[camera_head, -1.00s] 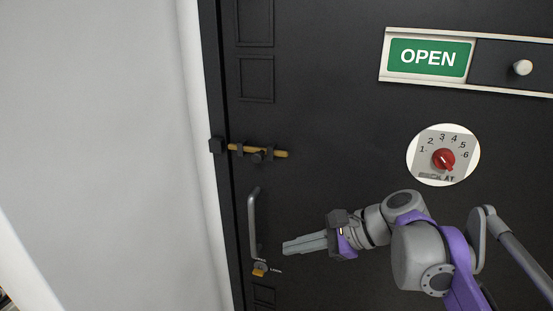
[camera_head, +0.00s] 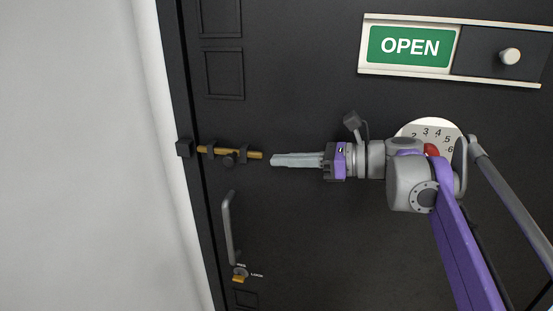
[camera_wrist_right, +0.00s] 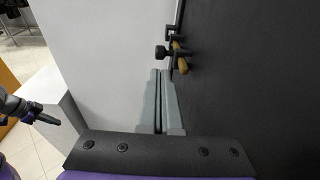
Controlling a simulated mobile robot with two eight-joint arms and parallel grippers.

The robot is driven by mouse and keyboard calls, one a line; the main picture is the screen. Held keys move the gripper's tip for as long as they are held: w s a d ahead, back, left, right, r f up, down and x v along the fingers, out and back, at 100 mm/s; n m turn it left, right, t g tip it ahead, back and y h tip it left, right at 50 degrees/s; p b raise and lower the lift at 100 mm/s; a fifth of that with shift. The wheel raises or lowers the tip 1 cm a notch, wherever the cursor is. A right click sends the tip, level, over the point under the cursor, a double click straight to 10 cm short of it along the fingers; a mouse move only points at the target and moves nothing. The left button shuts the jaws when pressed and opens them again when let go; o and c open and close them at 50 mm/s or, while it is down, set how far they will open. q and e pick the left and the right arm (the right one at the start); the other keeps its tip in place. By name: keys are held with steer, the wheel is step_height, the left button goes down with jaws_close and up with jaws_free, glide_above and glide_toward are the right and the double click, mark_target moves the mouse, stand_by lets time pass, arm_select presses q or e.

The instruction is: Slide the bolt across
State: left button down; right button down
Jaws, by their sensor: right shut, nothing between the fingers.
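The bolt (camera_head: 251,155) is a brass-coloured rod lying across the black door, held by two dark brackets, with a dark knob (camera_head: 229,161) between them. Its left end stops just short of the dark keeper block (camera_head: 184,148) on the frame. It also shows in the right wrist view (camera_wrist_right: 182,65), beyond the fingertips. My right gripper (camera_head: 273,160) is shut and empty, pointing left, its tips just right of the rod's right end and apparently apart from it. In the right wrist view, my left gripper (camera_wrist_right: 42,113) is at the far left, away from the bolt; its jaws are too small to judge.
A door handle (camera_head: 229,228) and a lock with a brass-coloured part (camera_head: 239,275) sit below the bolt. A green OPEN sign (camera_head: 411,46) is at upper right. A round dial (camera_head: 428,130) is partly behind my right arm. A pale wall (camera_head: 80,150) stands at left.

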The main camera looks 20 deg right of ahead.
mark_target(233, 158)
steer(key=x, duration=0.8)
steer(key=shift+a, duration=0.1)
steer(key=x, duration=0.2)
steer(key=p+x, duration=0.1)
steer(key=x, duration=0.1)
steer(key=shift+a+r, duration=0.1)
steer(key=shift+r, duration=0.25)
steer(key=shift+s, duration=0.1)
